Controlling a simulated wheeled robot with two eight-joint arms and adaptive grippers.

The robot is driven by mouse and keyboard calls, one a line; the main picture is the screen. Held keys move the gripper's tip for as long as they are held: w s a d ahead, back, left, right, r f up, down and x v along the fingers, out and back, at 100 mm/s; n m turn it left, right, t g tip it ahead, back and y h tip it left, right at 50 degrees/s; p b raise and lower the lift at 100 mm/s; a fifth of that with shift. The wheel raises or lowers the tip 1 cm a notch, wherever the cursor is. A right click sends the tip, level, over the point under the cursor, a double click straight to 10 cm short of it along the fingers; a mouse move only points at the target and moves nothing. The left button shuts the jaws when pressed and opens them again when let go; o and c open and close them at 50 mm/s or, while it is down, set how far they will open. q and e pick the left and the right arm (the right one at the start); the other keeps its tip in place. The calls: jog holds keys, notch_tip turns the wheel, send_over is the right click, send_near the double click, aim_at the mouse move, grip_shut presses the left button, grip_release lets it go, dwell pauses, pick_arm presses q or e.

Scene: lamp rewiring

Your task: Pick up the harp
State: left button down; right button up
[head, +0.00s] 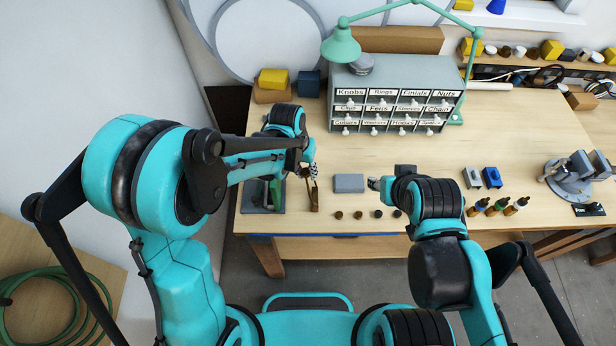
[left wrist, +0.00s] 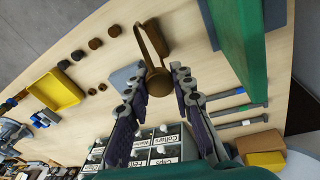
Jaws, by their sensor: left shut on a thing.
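The harp shows in the left wrist view (left wrist: 140,44) as a bronze-brown loop with a rounded end between my left fingers. In the head view the harp (head: 314,199) is a thin brown shape near the table's front left. My left gripper (head: 312,172) is at its upper end and is shut on it. In the left wrist view my left gripper (left wrist: 157,76) has one finger on each side of the rounded end. I cannot tell whether the harp's lower end touches the table. My right gripper (head: 377,184) is over the table by a grey block; its finger opening is too small to read.
The grey block (head: 349,184) lies right of the harp, with several small dark knobs (head: 357,215) in front. A green upright piece (left wrist: 238,45) stands close beside my left gripper. A labelled drawer cabinet (head: 393,66) stands behind. Bottles (head: 497,206) and a vise (head: 568,176) are at right.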

pick_arm(q)
jog(key=shift+r, duration=1.75)
jog(key=w+d+r, duration=0.6)
jog(key=d+r, duration=0.1)
jog(key=d, duration=0.2)
jog(key=shift+w+d, duration=0.3)
jog(key=c, duration=2.3)
grip_release()
grip_shut()
